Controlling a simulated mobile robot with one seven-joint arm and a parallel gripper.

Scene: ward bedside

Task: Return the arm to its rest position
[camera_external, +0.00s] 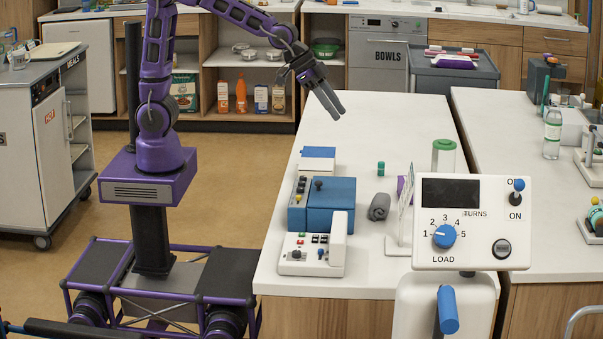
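My purple arm (156,50) rises from its column, bends over at the top of the picture and reaches right. My gripper (334,107) hangs in the air over the back left part of the white table (400,118), with its grey fingers pointing down and right. The two fingers lie close together in this view, and whether a gap is between them is unclear. Nothing shows held in them. The fingers appear clear of the things on the table.
A blue box device (330,196), a white device with buttons (312,257), a grey roll (379,206) and a green-capped container (443,155) stand on the table. A control panel (473,225) rises in front. A white cart (55,140) stands left. The table's back is bare.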

